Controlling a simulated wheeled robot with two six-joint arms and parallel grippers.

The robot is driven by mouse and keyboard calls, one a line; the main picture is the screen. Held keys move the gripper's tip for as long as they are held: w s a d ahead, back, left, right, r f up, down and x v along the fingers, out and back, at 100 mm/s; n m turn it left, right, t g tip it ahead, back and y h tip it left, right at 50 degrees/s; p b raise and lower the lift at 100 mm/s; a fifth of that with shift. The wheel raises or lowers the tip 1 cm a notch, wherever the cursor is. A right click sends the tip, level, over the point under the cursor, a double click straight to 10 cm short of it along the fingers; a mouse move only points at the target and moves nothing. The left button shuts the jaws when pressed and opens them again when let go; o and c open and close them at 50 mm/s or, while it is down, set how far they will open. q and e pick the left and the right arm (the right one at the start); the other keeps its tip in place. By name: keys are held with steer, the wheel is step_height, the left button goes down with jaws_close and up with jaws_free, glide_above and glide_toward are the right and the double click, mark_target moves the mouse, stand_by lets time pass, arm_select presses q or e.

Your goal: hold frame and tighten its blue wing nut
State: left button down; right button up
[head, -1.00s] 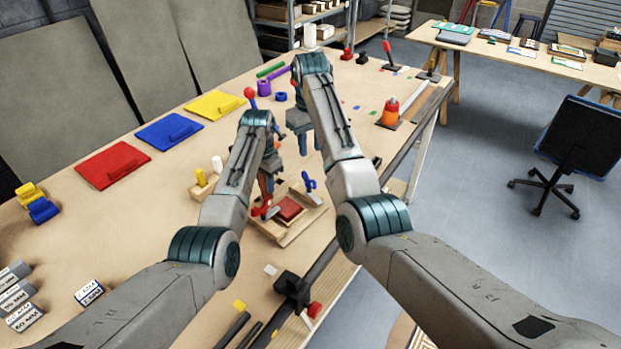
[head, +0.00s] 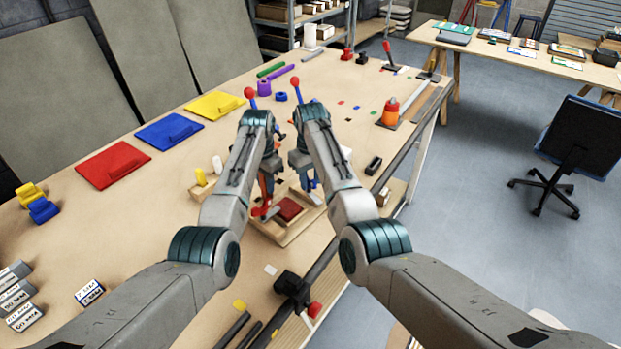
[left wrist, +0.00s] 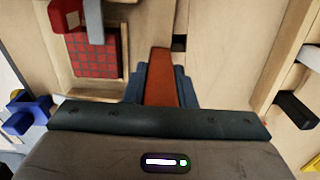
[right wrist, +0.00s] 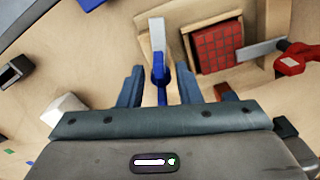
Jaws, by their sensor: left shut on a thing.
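The wooden frame (head: 272,233) lies on the workbench with a red tiled panel (head: 288,208) in it; the panel also shows in the left wrist view (left wrist: 95,55). My left gripper (head: 266,186) points down at the frame and is shut on a red-brown upright piece (left wrist: 160,80). The blue wing nut (head: 312,184) is at the frame's right side, partly hidden in the head view. In the right wrist view the blue wing nut (right wrist: 159,68) lies between the parted fingers of my right gripper (right wrist: 160,85), with gaps on both sides. A red wing nut (right wrist: 290,64) is on a grey bar.
Red (head: 112,164), blue (head: 169,130) and yellow (head: 214,104) panels lie along the back of the bench. A black block (head: 373,165) lies right of my right gripper. An orange bottle (head: 390,112) stands farther right.

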jaws_close()
steer(key=m, duration=0.3)
steer(key=shift+a+m, duration=0.15)
steer(key=shift+m, duration=0.25)
steer(key=shift+a+m, duration=0.15)
steer(key=shift+m, duration=1.55)
jaws_free()
